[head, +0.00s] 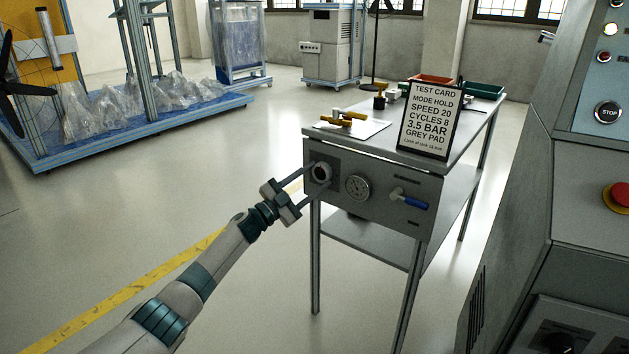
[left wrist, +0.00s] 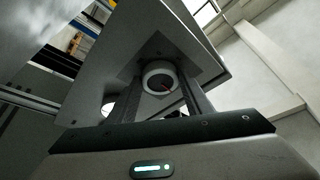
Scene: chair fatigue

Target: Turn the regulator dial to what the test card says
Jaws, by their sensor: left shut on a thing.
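The regulator dial (head: 321,172) is a round knob with a pale rim, a dark face and a red mark, on the left of the grey panel (head: 372,217) on the table's front. My left gripper (head: 312,176) is shut on it, one finger on each side. The dial (left wrist: 159,78) and its red mark also show between the fingers in the left wrist view. The number it points to cannot be read. The test card (head: 430,120) stands on the table and reads mode hold, speed 20, cycles 8, 3.5 bar, grey pad. My right gripper is not in view.
A round gauge (head: 357,187) and a blue-handled valve (head: 413,202) sit right of the dial. The tabletop holds brass parts (head: 344,119), a red bin (head: 433,79) and a green bin (head: 482,90). A grey machine (head: 590,190) with a stop button stands at the right.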

